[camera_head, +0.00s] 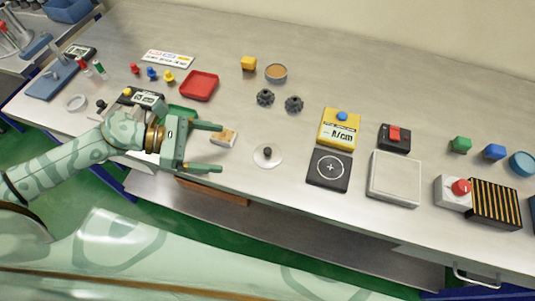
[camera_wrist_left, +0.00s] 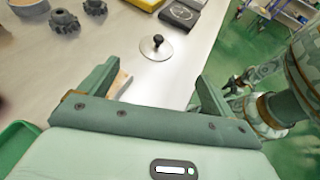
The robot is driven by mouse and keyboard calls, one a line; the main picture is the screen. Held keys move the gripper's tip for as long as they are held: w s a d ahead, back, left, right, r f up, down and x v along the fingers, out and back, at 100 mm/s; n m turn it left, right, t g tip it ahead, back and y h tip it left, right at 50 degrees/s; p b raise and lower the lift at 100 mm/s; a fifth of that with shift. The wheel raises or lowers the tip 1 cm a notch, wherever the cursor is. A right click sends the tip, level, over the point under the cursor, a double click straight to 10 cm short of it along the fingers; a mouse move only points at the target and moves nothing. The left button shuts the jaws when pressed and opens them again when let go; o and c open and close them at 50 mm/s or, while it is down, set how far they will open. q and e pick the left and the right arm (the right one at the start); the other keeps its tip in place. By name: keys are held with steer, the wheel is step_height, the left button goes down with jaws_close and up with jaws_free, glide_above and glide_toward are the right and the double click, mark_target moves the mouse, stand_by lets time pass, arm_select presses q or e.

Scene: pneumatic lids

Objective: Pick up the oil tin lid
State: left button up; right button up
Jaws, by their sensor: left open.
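The lid (camera_head: 267,156) is a flat, pale metal disc with a dark knob, lying on the bench near its front edge. It also shows in the left wrist view (camera_wrist_left: 152,51), beyond my fingertips. My left gripper (camera_head: 220,148) is open and empty, to the left of the lid, its fingers pointing toward it. The fingers do not touch the lid. In the left wrist view, part of my right arm shows at the right edge; its gripper (camera_wrist_left: 238,88) is small and unclear there.
A small tan-and-white block (camera_head: 224,137) lies by my left fingers. A black pad with a white circle (camera_head: 329,170) is right of the lid. Two dark gears (camera_head: 293,104) stand behind it. A red tray (camera_head: 199,86) is farther back. Bench around the lid is clear.

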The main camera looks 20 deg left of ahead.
mark_target(258, 156)
arm_select(q)
steer(key=x, duration=0.6)
steer(key=shift+d, duration=0.25)
steer(key=x, duration=0.5)
steer(key=shift+w+f, duration=0.2)
steer(key=shift+w, duration=0.2)
steer(key=c, duration=1)
